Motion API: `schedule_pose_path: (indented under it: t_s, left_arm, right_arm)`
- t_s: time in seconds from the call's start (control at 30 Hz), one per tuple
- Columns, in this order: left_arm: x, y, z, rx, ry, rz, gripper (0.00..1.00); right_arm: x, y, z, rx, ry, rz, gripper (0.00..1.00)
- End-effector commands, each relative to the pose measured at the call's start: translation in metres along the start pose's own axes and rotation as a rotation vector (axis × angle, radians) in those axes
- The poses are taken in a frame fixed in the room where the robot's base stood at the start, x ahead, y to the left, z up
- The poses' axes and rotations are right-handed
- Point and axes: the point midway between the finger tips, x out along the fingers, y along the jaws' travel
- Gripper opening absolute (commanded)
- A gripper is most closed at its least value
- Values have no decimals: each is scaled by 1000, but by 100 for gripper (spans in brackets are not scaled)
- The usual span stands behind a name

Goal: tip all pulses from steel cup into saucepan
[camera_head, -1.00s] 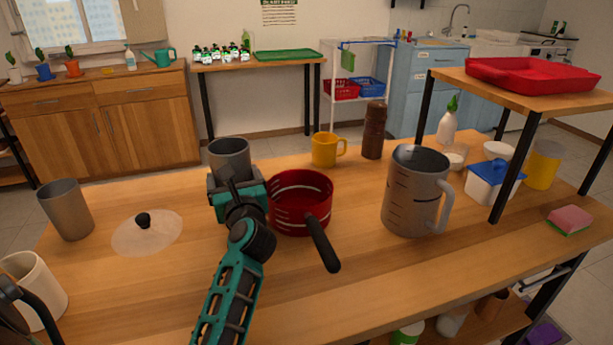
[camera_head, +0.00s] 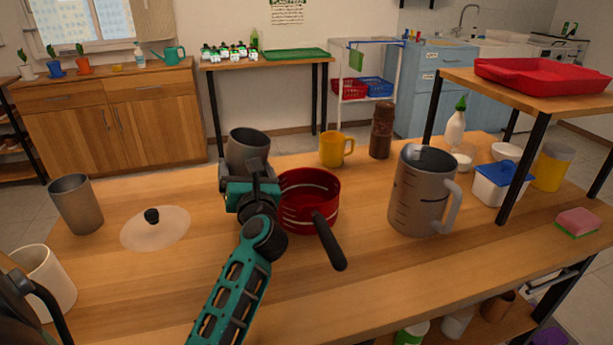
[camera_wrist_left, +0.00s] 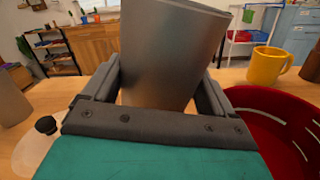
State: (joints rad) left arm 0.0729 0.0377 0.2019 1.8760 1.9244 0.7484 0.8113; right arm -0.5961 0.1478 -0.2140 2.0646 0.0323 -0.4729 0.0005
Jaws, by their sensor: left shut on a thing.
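My left gripper (camera_head: 247,174) is shut on a grey steel cup (camera_head: 248,147), held above the table just left of the red saucepan (camera_head: 322,186). In the left wrist view, the cup (camera_wrist_left: 170,55) stands between the fingers and leans a little to the right. The cup's contents are hidden in both views. The saucepan stands on the table with its black handle toward me; its visible inner wall is red, and its floor is mostly hidden. In the left wrist view, the saucepan (camera_wrist_left: 275,125) is at the right. My right gripper is not in view.
Another steel cup (camera_head: 77,204) and a clear lid (camera_head: 156,228) stand to the left. A large grey measuring jug (camera_head: 420,195) stands right of the saucepan. A yellow mug (camera_head: 335,149) and brown grinder (camera_head: 381,130) are behind.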

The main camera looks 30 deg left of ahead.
Motion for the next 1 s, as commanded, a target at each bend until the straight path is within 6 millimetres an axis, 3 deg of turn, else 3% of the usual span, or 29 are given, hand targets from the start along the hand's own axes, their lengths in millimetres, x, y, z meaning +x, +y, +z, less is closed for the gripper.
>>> schedule_pose_path:
  t_s: [0.7, 1.0]
  left_arm:
    - [-3, -11, 32, 347, -97, 2, 49]
    - [-3, -13, 27, 493, -135, 2, 49]
  right_arm:
    - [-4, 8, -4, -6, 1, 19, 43]
    - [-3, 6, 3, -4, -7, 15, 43]
